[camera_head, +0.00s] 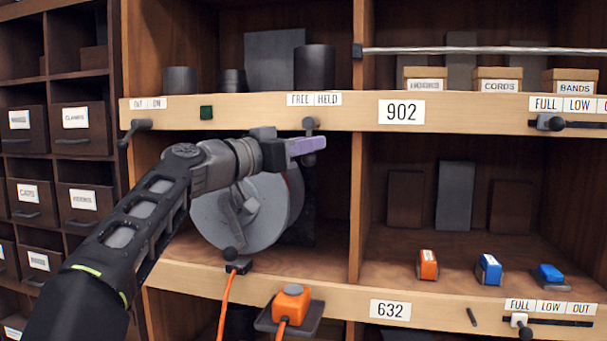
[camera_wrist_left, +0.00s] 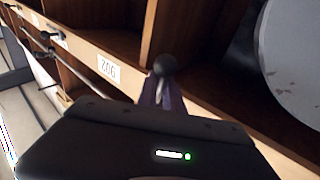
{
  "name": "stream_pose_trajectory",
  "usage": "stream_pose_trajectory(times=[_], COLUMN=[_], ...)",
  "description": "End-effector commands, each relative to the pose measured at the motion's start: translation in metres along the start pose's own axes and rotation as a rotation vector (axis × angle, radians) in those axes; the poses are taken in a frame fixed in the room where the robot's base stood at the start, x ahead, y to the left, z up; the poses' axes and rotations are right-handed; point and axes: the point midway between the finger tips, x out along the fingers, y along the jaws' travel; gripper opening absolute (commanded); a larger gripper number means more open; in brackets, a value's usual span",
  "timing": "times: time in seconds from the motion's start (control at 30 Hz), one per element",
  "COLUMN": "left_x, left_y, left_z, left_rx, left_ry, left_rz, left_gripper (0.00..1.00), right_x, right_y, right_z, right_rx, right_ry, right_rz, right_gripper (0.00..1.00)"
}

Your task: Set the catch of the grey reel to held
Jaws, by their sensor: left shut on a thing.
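The grey reel (camera_head: 240,212) sits in the left bay of the shelf, under the upper board, and shows partly at the right of the left wrist view (camera_wrist_left: 292,45). Its catch (camera_head: 310,124) is a dark lever on the board edge, under the FREE and HELD labels (camera_head: 314,99). In the left wrist view the catch's round dark knob (camera_wrist_left: 165,65) shows at the fingertips. My left gripper (camera_head: 308,146), with purplish fingers, is shut on the catch just below the board. My right gripper is out of view.
Another lever (camera_head: 139,125) is at the board's left, under its labels. An orange cable (camera_head: 225,300) and an orange box (camera_head: 291,302) are in front of the reel on the lower board. Dark drawers (camera_head: 80,130) stand at the left. The right bay holds small coloured blocks (camera_head: 428,265).

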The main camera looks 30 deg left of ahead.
Motion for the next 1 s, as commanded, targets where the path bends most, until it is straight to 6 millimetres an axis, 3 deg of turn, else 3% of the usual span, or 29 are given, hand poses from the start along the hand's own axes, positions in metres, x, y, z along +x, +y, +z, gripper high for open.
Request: stream_pose_trajectory(times=[0.03, 0.1, 0.5, 1.0], left_x=[0.0, 0.002, 0.01, 0.016], left_y=[0.002, 0.005, 0.015, 0.022], left_z=[0.011, 0.01, 0.004, -0.009], left_rx=[-0.036, -0.091, -0.403, -0.648], left_ry=[0.025, 0.063, 0.272, 0.437], left_rz=[-0.002, -0.008, -0.044, -0.075], left_gripper=[0.0, 0.0, 0.0, 0.0], right_x=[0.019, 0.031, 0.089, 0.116], right_y=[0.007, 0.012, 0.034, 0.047], right_z=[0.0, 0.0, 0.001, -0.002], right_rx=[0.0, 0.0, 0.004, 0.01], right_ry=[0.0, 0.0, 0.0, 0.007], right_rz=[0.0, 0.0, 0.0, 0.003], right_gripper=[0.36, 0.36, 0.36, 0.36])
